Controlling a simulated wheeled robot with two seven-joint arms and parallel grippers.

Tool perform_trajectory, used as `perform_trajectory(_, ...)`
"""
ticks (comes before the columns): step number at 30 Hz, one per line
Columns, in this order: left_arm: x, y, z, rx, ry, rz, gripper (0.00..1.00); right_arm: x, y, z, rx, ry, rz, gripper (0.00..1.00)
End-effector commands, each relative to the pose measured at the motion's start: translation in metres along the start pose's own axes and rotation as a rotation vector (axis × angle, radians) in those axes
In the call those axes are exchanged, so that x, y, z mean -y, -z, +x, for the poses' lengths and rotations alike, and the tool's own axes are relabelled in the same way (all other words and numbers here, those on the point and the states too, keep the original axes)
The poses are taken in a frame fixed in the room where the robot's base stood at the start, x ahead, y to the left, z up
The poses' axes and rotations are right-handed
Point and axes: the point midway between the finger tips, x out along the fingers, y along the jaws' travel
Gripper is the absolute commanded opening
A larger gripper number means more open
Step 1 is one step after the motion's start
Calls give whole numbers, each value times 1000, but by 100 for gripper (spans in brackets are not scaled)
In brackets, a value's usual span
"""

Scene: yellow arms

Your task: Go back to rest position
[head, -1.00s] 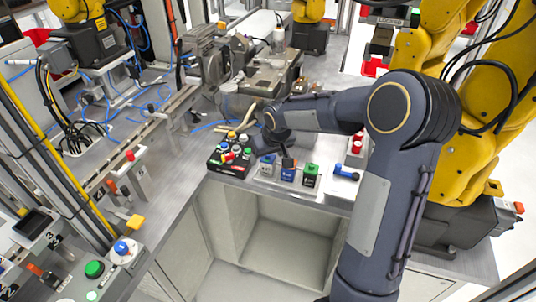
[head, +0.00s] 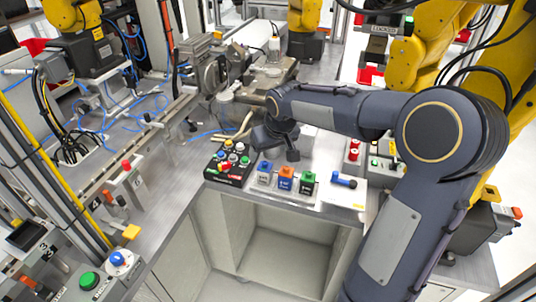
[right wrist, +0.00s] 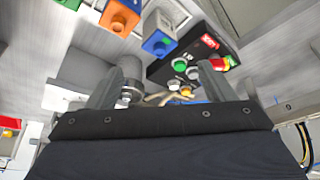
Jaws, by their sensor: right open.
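My right arm reaches in from the right in the head view. Its dark gripper (head: 285,148) hangs above the bench, just behind the row of coloured blocks and to the right of the black button box (head: 211,174). In the right wrist view the two fingers (right wrist: 160,82) stand wide apart, and I see nothing held between them. The button box also shows in that view (right wrist: 160,70), beyond the fingers. My left gripper is in neither view.
Blue (head: 264,173), orange (head: 286,178) and green (head: 308,184) blocks stand in a row on the bench front. Machinery (head: 262,85) stands behind the gripper. Yellow arms (head: 415,55) rise at the right. An open recess (head: 285,255) lies below.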

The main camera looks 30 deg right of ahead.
Motion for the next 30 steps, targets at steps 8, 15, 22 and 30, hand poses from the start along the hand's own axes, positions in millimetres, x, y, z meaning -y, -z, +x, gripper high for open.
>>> perform_trajectory(8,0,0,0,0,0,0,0,0,0,0,0,0,-1,76)
perform_trajectory(15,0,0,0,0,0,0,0,0,-2,-2,-1,3,1,76)
perform_trajectory(22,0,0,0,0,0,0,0,16,-61,-53,-24,83,42,76)
perform_trajectory(30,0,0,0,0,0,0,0,63,-189,-100,-59,263,109,76)
